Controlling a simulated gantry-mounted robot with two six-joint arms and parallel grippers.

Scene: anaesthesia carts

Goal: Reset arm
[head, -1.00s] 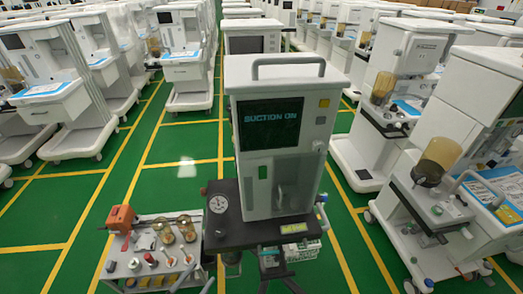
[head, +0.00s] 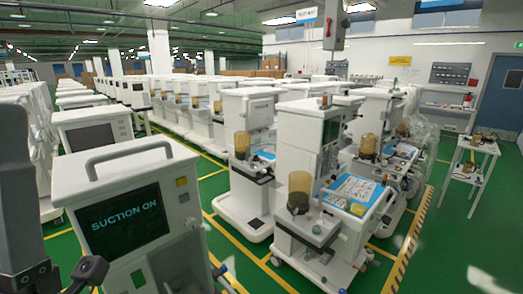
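The white cart with the handle and the lit "SUCTION ON" screen (head: 124,219) stands at the lower left of the head view. Its lower part is cut off by the frame. A dark grey upright part of my own arm (head: 14,190) fills the left edge. A dark knobbed piece (head: 90,270) shows at the bottom beside it, in front of the cart. I cannot make out a pair of fingertips there, nor any held thing. My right gripper is out of view.
Rows of white anaesthesia carts (head: 262,120) run back across the hall. A nearer cart has an amber canister (head: 300,190) and a blue-edged tray. A small table (head: 470,165) stands at the right near a blue door (head: 503,92). Green floor with yellow lines lies between.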

